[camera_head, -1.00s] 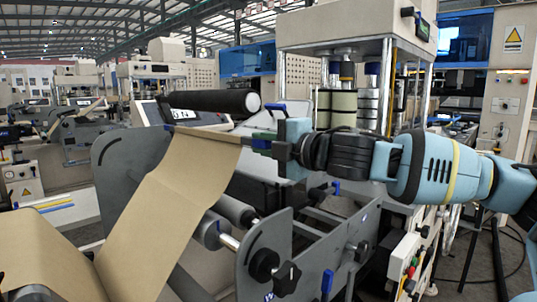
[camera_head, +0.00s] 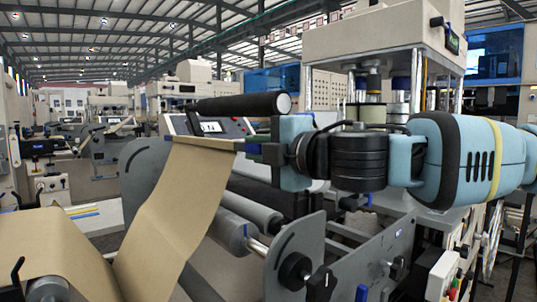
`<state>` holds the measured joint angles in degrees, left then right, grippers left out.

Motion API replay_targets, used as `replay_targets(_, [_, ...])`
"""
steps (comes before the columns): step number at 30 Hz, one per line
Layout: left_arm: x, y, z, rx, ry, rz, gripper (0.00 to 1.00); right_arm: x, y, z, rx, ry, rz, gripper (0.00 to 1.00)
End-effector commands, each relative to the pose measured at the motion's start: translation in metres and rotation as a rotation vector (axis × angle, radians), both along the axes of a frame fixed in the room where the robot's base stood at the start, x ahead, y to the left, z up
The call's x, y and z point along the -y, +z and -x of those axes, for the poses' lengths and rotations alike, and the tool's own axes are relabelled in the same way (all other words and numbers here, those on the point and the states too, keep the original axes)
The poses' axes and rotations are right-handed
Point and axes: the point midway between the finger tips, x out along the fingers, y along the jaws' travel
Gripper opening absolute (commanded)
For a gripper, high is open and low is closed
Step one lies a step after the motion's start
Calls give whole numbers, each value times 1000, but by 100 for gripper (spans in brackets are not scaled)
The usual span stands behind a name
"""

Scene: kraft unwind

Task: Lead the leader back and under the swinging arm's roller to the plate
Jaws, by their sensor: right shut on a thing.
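The leader is a brown kraft paper web (camera_head: 185,205). It runs from the lower left, dips, and rises to a straight top edge with a dark strip. My right gripper (camera_head: 250,148) is shut on the right end of that edge and holds it up between the side plates. A grey roller (camera_head: 238,232) lies right of the web, below the gripper. A black roller (camera_head: 243,105) stands out higher up, behind the gripper. I cannot tell which roller belongs to the swinging arm, and I cannot make out the plate. My left gripper is not in view.
The grey near side plate (camera_head: 292,255) carries a black knob (camera_head: 294,271). The far side plate (camera_head: 140,180) stands left of the web. A console with a display (camera_head: 211,127) is behind, and a press-like machine (camera_head: 385,30) stands at the upper right.

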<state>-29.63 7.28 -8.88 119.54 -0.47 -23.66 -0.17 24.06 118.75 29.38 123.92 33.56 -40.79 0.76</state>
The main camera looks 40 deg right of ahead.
Motion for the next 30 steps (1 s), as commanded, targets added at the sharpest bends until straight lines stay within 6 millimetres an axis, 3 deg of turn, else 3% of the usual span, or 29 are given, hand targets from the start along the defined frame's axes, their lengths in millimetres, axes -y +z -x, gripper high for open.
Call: replay_targets(30, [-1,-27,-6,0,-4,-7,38,-96,-2,0,1,1,4,0])
